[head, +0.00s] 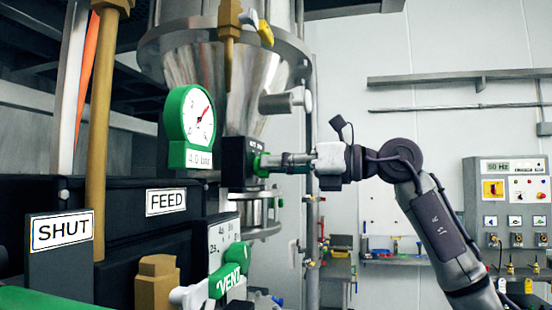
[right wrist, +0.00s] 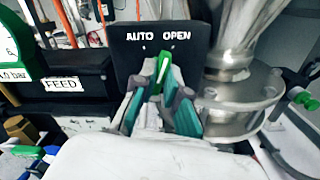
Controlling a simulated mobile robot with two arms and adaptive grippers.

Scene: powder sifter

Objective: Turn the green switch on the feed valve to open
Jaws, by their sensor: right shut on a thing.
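The green switch (right wrist: 163,66) sits on the front of a black box (right wrist: 130,58) marked AUTO and OPEN in the right wrist view. Its upper end points up between the two words. My right gripper (right wrist: 160,92) is shut on the switch, with its fingers on either side of it. In the head view my right gripper (head: 276,162) reaches in from the right to the black box (head: 236,162), and a bit of green shows at its fingertips. The fingers hide the lower part of the switch. My left gripper is not in view.
A green-rimmed dial gauge (head: 191,121) is left of the box. A green VENT handle (head: 231,272) is below. FEED (head: 166,201) and SHUT (head: 62,231) signs stand at left. A steel hopper (head: 252,85) rises behind. A control panel (head: 511,200) is far right.

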